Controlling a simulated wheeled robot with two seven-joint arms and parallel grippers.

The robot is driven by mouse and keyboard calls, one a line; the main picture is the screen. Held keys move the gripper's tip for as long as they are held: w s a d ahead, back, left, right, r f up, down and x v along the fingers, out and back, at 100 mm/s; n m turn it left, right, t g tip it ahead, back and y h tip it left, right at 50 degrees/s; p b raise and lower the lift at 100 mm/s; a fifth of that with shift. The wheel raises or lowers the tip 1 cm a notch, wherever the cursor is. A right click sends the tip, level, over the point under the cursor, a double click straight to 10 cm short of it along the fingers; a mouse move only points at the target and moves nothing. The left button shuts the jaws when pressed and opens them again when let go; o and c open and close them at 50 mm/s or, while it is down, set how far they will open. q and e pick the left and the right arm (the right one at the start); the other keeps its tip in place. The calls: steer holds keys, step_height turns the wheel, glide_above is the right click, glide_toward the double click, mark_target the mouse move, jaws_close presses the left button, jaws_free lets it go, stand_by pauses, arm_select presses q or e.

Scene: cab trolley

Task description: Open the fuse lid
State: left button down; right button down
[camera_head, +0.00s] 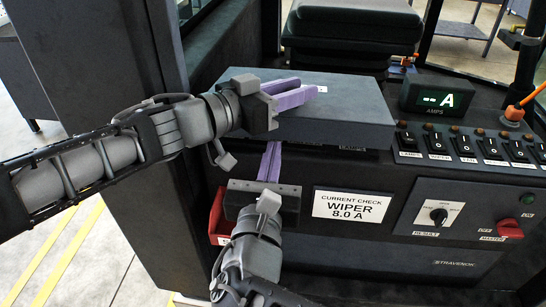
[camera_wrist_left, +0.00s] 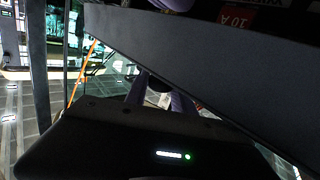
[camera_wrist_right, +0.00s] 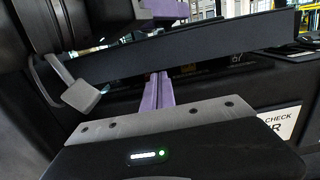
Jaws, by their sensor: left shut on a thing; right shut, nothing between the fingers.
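The fuse lid (camera_head: 350,103) is a wide dark flat panel on the console, with a small white label on top. Its slab crosses the left wrist view (camera_wrist_left: 220,80) and the right wrist view (camera_wrist_right: 200,45), where a dark gap shows below its edge. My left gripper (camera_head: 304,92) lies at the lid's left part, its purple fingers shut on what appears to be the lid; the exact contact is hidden. My right gripper (camera_head: 271,150) is shut and empty, its fingers pointing up just below the lid's front edge. I cannot tell whether they touch it.
A current-check card (camera_head: 350,206) reads WIPER 8.0 A. An amps display (camera_head: 438,98), a row of switches (camera_head: 465,144) and a knob panel (camera_head: 460,218) are at right. A red bin (camera_head: 217,220) hangs beside my right gripper. A seat (camera_head: 352,25) stands behind.

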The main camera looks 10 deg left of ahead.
arm_select(q)
steer(key=shift+f, duration=0.45)
arm_select(e)
steer(key=shift+w+r, duration=0.1)
steer(key=shift+r, duration=0.45)
arm_select(q)
steer(key=c, duration=1.1)
jaws_free()
steer(key=shift+o, duration=0.2)
steer(key=shift+a, duration=0.1)
steer(key=shift+s+a, duration=0.25)
steer(key=v, duration=0.6)
steer(key=shift+a+r, duration=0.1)
steer(key=shift+r, duration=0.2)
steer(key=shift+s+a, duration=0.15)
steer(key=shift+s, duration=0.15)
arm_select(e)
steer(key=shift+f, duration=0.1)
arm_select(q)
steer(key=shift+r, duration=0.1)
